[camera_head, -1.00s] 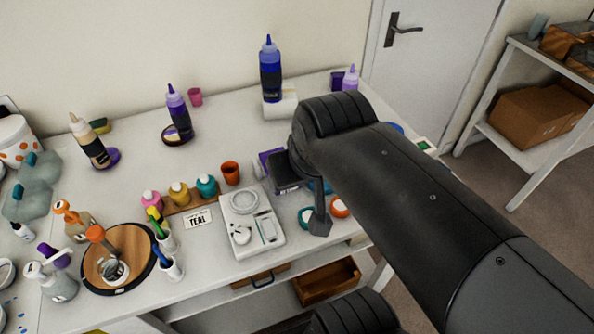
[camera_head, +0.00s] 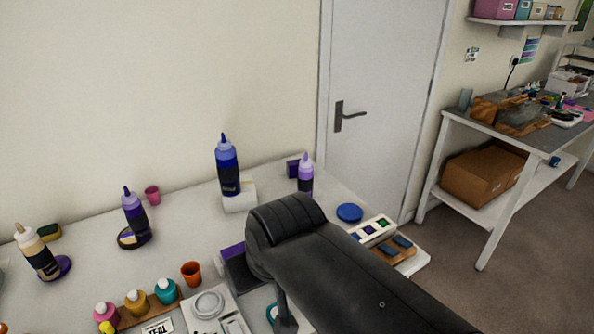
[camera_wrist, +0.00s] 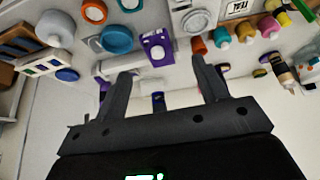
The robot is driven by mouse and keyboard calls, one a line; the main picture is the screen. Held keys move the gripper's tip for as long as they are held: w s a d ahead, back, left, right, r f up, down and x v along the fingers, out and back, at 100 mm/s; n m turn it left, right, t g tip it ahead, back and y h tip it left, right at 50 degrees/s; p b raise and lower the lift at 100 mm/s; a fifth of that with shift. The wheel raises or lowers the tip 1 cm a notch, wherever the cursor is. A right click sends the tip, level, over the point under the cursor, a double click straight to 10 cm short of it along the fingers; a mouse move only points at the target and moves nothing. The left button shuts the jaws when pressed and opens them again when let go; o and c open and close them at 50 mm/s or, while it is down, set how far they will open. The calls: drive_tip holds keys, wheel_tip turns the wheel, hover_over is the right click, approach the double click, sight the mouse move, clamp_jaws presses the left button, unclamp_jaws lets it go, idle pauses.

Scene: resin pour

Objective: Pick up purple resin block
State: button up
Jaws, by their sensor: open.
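A small dark purple block (camera_head: 293,168) stands at the back of the table, beside a purple-capped bottle (camera_head: 305,175). I cannot tell for sure which of these is the resin block. My gripper shows in the wrist view (camera_wrist: 160,70) with its two fingers apart and nothing between them. It is above the table, apart from both purple things. In the head view my arm hides most of it.
A tall blue bottle (camera_head: 228,170) stands on a white block. An orange cup (camera_head: 191,273), a scale (camera_head: 206,304) and several paint bottles are at the front. A blue disc (camera_head: 349,212) and a swatch tray (camera_head: 373,230) lie right. Bare tabletop (camera_head: 90,222) shows at left.

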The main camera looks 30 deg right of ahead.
idle(0.4)
drive_tip(key=o, duration=0.7)
drive_tip(key=shift+o, duration=0.2)
drive_tip(key=shift+w, duration=0.1)
